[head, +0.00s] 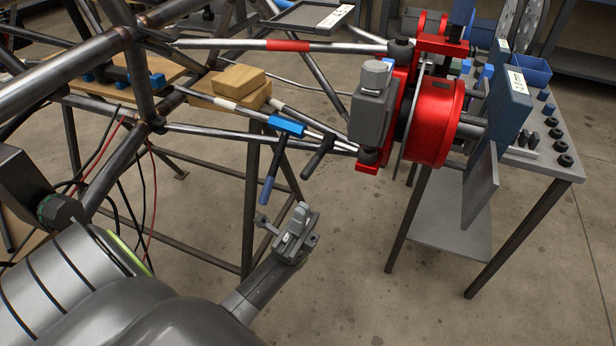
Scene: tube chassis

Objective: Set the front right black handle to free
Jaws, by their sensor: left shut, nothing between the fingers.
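A short black handle (318,157) sits at the silver rods just left of the red hub assembly and slants down to the left. Left of it, a lever with a dark shaft and blue end (269,187) hangs from a blue block (287,126) on a rod. I cannot tell from this view which setting the black handle is in. My left gripper (300,213) is shut and empty. It is below the black handle and below and right of the blue-ended lever, apart from both. My right gripper is not in view.
A red hub assembly (433,121) with a grey block (373,104) stands right of the rods. The dark tube chassis (95,55) fills the left. A metal cart (561,166) with small parts is at right. Wooden blocks (238,80) lie behind the rods. Floor is clear at lower right.

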